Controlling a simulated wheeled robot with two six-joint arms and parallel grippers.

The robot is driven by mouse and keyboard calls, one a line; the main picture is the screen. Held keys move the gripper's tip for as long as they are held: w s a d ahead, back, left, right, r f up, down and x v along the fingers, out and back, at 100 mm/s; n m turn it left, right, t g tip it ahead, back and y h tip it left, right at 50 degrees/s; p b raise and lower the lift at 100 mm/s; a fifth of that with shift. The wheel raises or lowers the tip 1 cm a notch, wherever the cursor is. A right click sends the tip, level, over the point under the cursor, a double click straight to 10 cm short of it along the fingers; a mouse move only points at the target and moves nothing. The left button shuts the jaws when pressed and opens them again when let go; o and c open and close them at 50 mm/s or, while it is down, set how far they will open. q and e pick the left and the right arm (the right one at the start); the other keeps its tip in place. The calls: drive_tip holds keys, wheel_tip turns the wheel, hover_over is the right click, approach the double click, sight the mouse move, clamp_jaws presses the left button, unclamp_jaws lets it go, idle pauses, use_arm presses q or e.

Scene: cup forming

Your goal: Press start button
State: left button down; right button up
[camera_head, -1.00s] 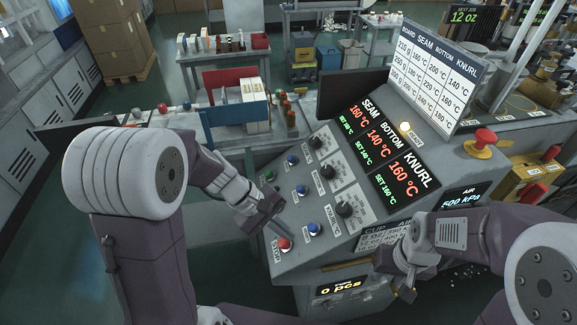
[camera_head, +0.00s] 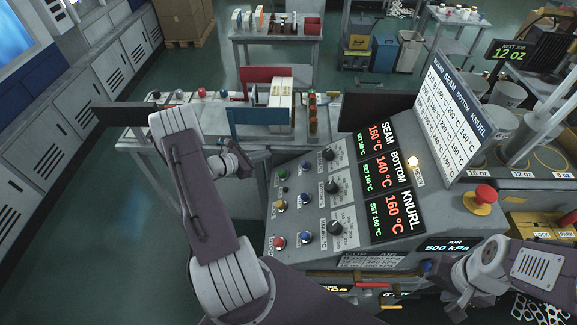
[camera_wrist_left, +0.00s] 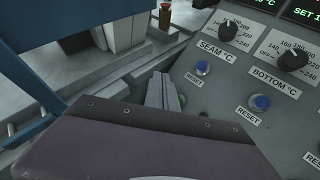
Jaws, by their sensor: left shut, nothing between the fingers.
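The sloped control panel (camera_head: 345,200) has a green button (camera_head: 283,174) at its upper left; its label is too small to read. Below it are a yellow button (camera_head: 282,206) and a red button (camera_head: 280,242). My left gripper (camera_head: 262,156) is just left of and above the green button, apart from it.
Blue reset buttons (camera_head: 305,198) and black knobs (camera_head: 331,187) stand close to the green button. A red mushroom button (camera_head: 484,195) is at the right. A blue plate (camera_head: 255,122) and a bench with paper stacks (camera_head: 281,100) lie behind my left gripper.

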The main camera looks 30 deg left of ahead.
sight(282, 174)
use_arm(q)
drive_tip(key=shift+n+y, duration=0.3)
drive_tip(key=shift+w+d+f+b, duration=0.2)
drive_tip(key=shift+d+f+b, duration=0.25)
drive_tip(key=shift+f+b, duration=0.55)
drive_tip(key=shift+w+d+f+b, duration=0.15)
drive_tip(key=shift+d+f+b, duration=0.45)
drive_tip(key=shift+f, duration=0.75)
drive_tip(key=shift+w+d+f+b, duration=0.2)
drive_tip(key=shift+d+f+b, duration=0.15)
drive_tip(key=shift+f+b, duration=0.7)
use_arm(e)
drive_tip(key=shift+s+a+f, duration=0.1)
drive_tip(key=shift+a+f, duration=0.05)
drive_tip(key=shift+f, duration=2.15)
use_arm(q)
drive_tip(key=shift+f, duration=0.1)
drive_tip(key=shift+w+d+f+b, duration=0.15)
drive_tip(key=shift+d+f+b, duration=0.05)
drive_tip(key=shift+f+b, duration=0.1)
use_arm(e)
drive_tip(key=shift+f, duration=0.4)
